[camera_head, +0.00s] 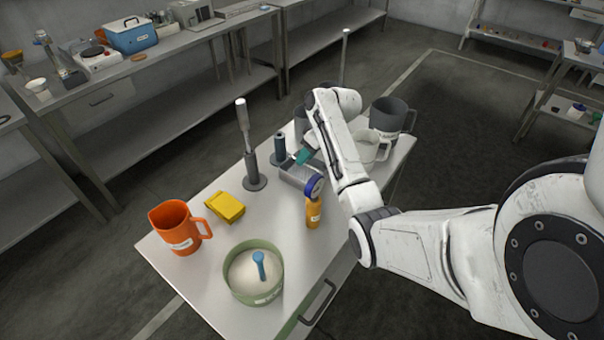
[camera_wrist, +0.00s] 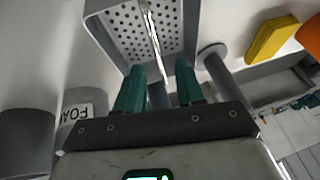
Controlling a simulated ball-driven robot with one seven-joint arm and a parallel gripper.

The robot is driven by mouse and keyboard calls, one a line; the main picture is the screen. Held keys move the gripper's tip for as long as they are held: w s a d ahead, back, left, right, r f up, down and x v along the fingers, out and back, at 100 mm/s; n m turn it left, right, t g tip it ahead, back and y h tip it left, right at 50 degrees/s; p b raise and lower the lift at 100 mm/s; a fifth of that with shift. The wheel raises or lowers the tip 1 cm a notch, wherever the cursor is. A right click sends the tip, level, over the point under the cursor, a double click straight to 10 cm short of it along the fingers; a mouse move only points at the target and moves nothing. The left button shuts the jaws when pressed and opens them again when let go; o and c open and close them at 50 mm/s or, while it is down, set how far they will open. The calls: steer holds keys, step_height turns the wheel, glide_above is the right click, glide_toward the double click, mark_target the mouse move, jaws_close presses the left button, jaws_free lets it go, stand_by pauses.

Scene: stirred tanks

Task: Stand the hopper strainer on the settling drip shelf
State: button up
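A grey, perforated, basket-like piece with raised walls (camera_head: 298,176) lies on the white table near its middle. It looks like the hopper strainer, though I read no label on it. In the wrist view its holed floor (camera_wrist: 122,32) fills the top centre, and a thin bright strip crosses it. My gripper (camera_wrist: 160,68) has its two green fingers apart near the basket's edge. The strip's near end shows between them, with no contact visible. In the head view the green fingertips (camera_head: 303,156) are just above the basket's far side. I cannot identify the settling drip shelf.
Around the basket stand a rod stand (camera_head: 248,150), a dark bottle (camera_head: 280,148) and a yellow bottle with a blue gauge (camera_head: 313,212). An orange jug (camera_head: 178,228), yellow block (camera_head: 229,207) and green bowl (camera_head: 270,292) are nearer. Grey jugs (camera_head: 392,115) stand behind my arm.

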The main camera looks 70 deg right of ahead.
mark_target(302, 176)
steer(key=shift+s+p+x, duration=0.15)
steer(key=shift+p+x, duration=0.2)
steer(key=shift+x, duration=1)
steer(key=shift+s+p+x, duration=0.15)
steer(key=shift+p+x, duration=0.2)
steer(key=shift+x, duration=0.95)
steer(key=shift+a+f, duration=0.15)
steer(key=shift+f, duration=0.2)
steer(key=shift+c, duration=0.2)
jaws_close()
